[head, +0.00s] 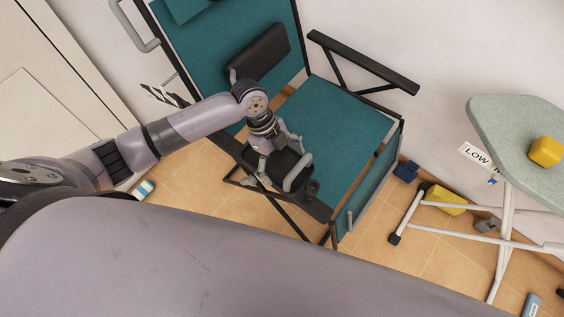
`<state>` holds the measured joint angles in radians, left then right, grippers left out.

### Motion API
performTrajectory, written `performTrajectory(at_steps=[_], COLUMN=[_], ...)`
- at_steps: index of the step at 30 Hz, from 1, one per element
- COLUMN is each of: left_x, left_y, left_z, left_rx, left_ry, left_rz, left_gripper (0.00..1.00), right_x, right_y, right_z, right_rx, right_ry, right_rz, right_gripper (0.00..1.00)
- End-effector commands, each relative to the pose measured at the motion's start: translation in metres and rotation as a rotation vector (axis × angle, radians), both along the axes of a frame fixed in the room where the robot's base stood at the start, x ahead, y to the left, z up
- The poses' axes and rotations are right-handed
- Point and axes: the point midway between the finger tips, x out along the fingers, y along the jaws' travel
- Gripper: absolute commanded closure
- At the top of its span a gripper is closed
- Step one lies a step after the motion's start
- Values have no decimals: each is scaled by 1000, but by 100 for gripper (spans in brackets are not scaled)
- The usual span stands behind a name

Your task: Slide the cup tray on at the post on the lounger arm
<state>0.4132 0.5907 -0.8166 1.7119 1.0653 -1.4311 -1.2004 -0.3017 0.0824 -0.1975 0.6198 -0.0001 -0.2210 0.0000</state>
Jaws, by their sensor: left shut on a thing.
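A folding lounger with teal fabric (336,125) and a dark frame stands at the centre. Its near arm (318,209) is a dark bar running below my left gripper. My left gripper (281,177) is over this arm and shut on a dark piece, which looks like the cup tray (284,164). The grey fingers lie on either side of it. A small dark round part (312,189) shows beside it near the arm's front end; I cannot tell whether it is the post or part of the tray. Contact between tray and arm is unclear. My right gripper is out of view.
The lounger's far arm (365,62) and dark headrest pad (259,52) stand farther back. An ironing board (515,130) with a yellow block (545,151) is at right, its white legs spreading over the floor. Small items lie beneath it.

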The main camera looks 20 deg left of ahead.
Motion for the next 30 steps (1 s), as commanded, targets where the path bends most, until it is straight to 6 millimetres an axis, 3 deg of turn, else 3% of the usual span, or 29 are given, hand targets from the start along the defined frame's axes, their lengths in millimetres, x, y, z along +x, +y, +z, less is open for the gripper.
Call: performTrajectory(at_steps=[14, 30], left_x=[1, 0], left_y=[2, 1], left_z=[3, -49], left_rx=[-3, -5], left_ry=[2, 2], left_rz=[3, 2], left_gripper=[41, 41], right_x=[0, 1], right_y=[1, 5], right_z=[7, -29], right_rx=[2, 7], right_ry=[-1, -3], right_rz=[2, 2], right_gripper=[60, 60])
